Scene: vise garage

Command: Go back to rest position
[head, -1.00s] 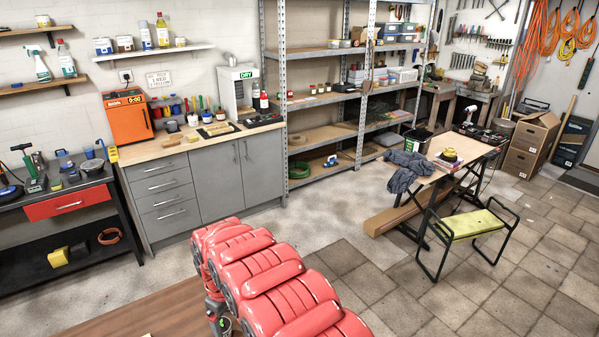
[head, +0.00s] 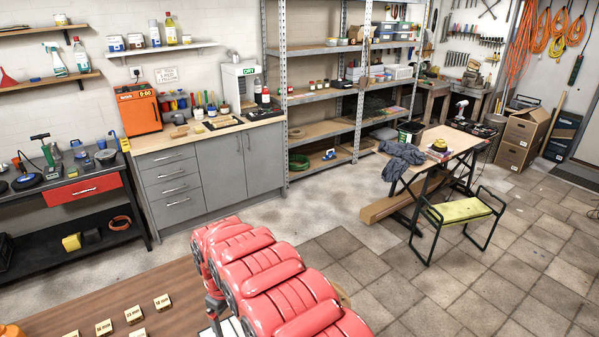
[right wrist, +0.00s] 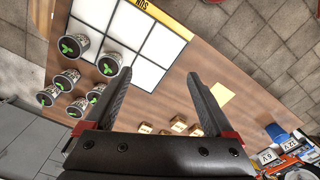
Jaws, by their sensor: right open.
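My right gripper (right wrist: 157,74) is open in the right wrist view, its two black fingers apart with nothing between them. It is above a brown wooden table (right wrist: 165,95). My red arm fills the lower middle of the head view and hides its gripper there. My left gripper is in neither view.
On the table are a white gridded tray (right wrist: 128,32) with a yellow edge, several cans with green marks (right wrist: 110,64), small wooden blocks (right wrist: 179,123) and a yellow note (right wrist: 222,93). Labelled blocks (head: 133,315) also show in the head view. Grey cabinets (head: 222,173) stand behind; tiled floor (head: 440,290) is open at right.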

